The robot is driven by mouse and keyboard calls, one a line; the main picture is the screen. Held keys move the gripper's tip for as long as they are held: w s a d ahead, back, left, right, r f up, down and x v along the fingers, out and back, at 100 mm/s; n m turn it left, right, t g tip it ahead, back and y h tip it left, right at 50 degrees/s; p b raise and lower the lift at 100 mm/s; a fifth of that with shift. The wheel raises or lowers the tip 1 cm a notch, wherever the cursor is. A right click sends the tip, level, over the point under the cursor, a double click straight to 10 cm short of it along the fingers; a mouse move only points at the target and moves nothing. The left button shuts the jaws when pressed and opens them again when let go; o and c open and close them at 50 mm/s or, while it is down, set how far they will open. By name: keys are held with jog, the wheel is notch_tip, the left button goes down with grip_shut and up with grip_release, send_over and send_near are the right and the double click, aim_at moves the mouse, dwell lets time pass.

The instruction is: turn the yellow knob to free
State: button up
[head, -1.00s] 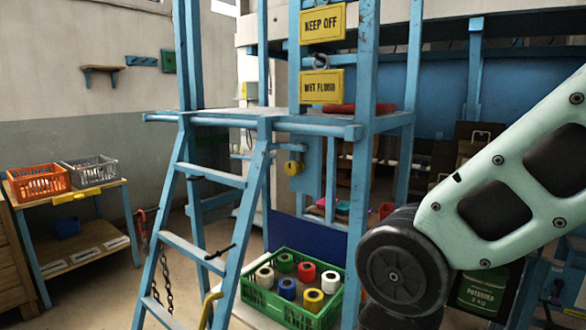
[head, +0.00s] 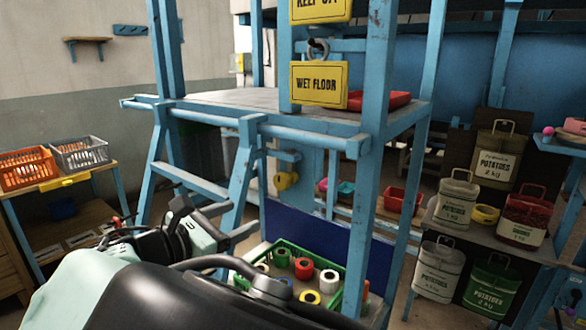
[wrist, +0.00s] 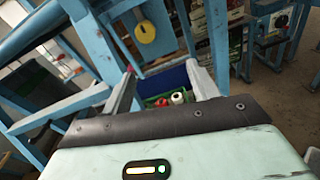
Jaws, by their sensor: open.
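The yellow knob (head: 286,181) is on a blue plate fixed to the blue frame, below the platform. It also shows in the wrist view (wrist: 146,32), near the top, as a round yellow face with a small dark mark; which setting it points to is too small to tell. My gripper (wrist: 162,76) is open and empty in the wrist view, its two grey fingers apart. The knob lies beyond the fingertips, above the gap between them, and nothing touches it. In the head view, my arm fills the lower left and the gripper end is left of the knob.
Blue ladder rails (head: 240,175) and a platform (head: 235,102) stand close around my gripper. Below the knob is a green crate (head: 333,284) of coloured rolls. A yellow wet floor sign (head: 319,84) hangs above.

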aim_at(279, 182)
jog(key=shift+n+t, duration=0.4)
jog(key=shift+t, duration=0.3)
jog(key=p+x, duration=0.1)
jog(key=x, duration=0.4)
jog(key=r+p+x, duration=0.1)
jog(key=p+x, duration=0.1)
jog(key=x, duration=0.2)
jog(key=w+a+p+x, duration=0.1)
jog(key=p+x, duration=0.1)
jog(key=x, duration=0.3)
jog(key=shift+w+d+r, duration=0.15)
jog(key=shift+w+r, duration=0.05)
jog(key=shift+r, duration=0.1)
jog(key=shift+w+d+f+p, duration=0.1)
jog(key=shift+w+d+p, duration=0.25)
jog(key=shift+w, duration=0.1)
jog(key=c, duration=1)
